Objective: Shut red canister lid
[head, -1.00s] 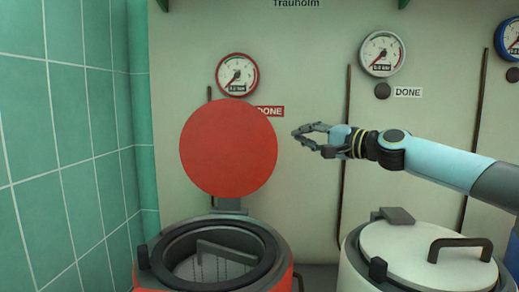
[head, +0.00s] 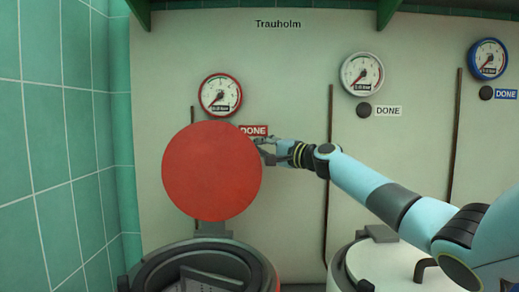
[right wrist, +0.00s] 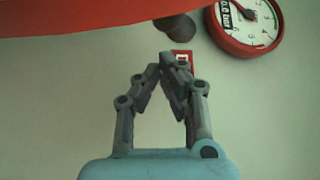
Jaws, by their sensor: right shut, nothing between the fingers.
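The round red lid (head: 211,172) stands upright, open, on its hinge at the back of the red canister (head: 270,280). The canister's dark rim (head: 250,258) and open mouth show at the bottom of the head view, cut off by the frame. My right gripper (head: 260,146) is at the lid's upper right edge, its fingers shut and empty. The head view does not settle whether it touches the lid. In the right wrist view the shut fingers (right wrist: 168,62) lie just below the red lid's edge (right wrist: 90,15). My left gripper is not in view.
A red-rimmed gauge (head: 220,94) and a red DONE label (head: 254,131) are on the wall behind. A dark round knob (right wrist: 175,26) shows beside the lid in the wrist view. A white canister (head: 385,265) stands at right. Green tiled wall (head: 60,150) bounds the left.

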